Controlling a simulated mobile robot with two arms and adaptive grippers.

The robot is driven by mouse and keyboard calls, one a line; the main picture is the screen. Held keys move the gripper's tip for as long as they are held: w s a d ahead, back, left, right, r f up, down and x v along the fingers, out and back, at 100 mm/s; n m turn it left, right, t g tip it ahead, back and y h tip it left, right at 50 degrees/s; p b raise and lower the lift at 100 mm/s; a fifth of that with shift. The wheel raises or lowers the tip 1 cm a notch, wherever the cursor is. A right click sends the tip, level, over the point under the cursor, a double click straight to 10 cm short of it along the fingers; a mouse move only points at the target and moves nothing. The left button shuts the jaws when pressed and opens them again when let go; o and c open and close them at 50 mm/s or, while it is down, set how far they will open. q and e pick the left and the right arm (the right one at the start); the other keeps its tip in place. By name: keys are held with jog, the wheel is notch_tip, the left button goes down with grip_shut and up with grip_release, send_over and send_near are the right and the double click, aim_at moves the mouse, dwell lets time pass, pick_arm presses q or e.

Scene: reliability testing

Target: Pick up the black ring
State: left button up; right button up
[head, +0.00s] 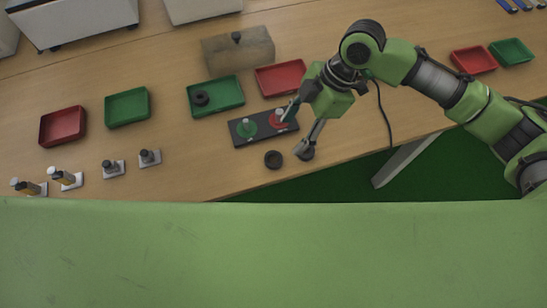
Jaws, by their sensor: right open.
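A black ring (273,159) lies on the wooden table near its front edge. Another dark ring-like piece (201,98) lies in the green tray (230,88) farther back. My right gripper (298,131) reaches down from the right with its fingers apart and empty. One finger is just right of the black ring near the table edge; the other is by the dark board (240,139), which bears a green disc (247,128) and a red disc (278,119) with pegs. The finger partly covers the red disc's side. My left gripper is out of view.
Red trays (62,125) and green trays (127,107) stand around the table. A wooden block (238,54) stands behind. Several small fixtures (113,167) line the left front. A cable (386,118) hangs right of my gripper. Bare table lies left of the black ring.

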jog(key=p, duration=0.1)
send_near(271, 162)
jog(key=shift+s+a+f, duration=0.2)
jog(key=shift+a+f, duration=0.05)
jog(key=shift+f, duration=0.15)
jog(key=x, duration=0.2)
jog(key=p+x, duration=0.1)
jog(key=x, duration=0.1)
jog(key=shift+w, duration=0.15)
jog(key=shift+a+f, duration=0.25)
jog(key=shift+f, duration=0.35)
jog(key=c, duration=1.1)
